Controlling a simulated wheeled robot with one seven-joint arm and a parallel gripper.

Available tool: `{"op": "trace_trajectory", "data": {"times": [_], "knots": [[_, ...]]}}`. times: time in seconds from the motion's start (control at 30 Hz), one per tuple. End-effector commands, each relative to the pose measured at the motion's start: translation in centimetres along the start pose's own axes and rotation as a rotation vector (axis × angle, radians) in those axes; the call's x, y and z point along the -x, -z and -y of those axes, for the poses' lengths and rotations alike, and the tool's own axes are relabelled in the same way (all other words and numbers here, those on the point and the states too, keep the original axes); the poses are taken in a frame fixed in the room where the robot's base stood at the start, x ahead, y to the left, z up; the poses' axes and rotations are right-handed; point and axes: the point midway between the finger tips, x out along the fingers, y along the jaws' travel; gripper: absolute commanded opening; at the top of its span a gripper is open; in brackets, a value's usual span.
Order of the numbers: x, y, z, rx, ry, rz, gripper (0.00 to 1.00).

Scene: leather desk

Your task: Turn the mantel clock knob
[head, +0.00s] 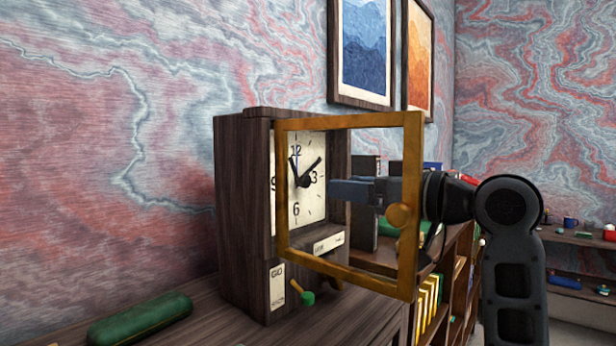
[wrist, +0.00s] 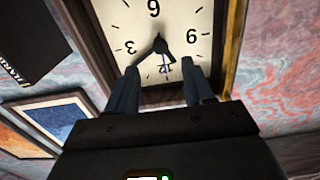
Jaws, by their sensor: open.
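The dark wooden mantel clock (head: 243,210) stands on the desk. Its cream dial (head: 312,150) has dark hands meeting at a dark central knob (head: 305,181). In the wrist view the dial (wrist: 115,20) is upside down, with the knob (wrist: 160,45) between and beyond my fingers. The brass door frame (head: 350,122) is swung open, with a round brass pull (head: 398,215). My gripper (head: 332,190) is open in front of the dial, seen through the frame; its two fingers (wrist: 161,78) show apart and empty in the wrist view. Finger contact with the dial cannot be told.
A green knob (head: 307,298) with a yellow lever sits low on the clock's front. A green case (head: 140,319) lies on the desk (head: 210,325) at the left. The brass frame stands close around my arm. Bookshelves (head: 455,265) are behind at the right.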

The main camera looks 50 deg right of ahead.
Motion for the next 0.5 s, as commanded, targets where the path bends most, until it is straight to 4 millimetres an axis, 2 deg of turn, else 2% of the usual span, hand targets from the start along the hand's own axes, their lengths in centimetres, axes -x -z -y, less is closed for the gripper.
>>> {"op": "trace_trajectory", "data": {"times": [0.5], "knots": [[-6.6, 0.1, 0.0, 0.001, 0.001, 0.001, 0.52]]}}
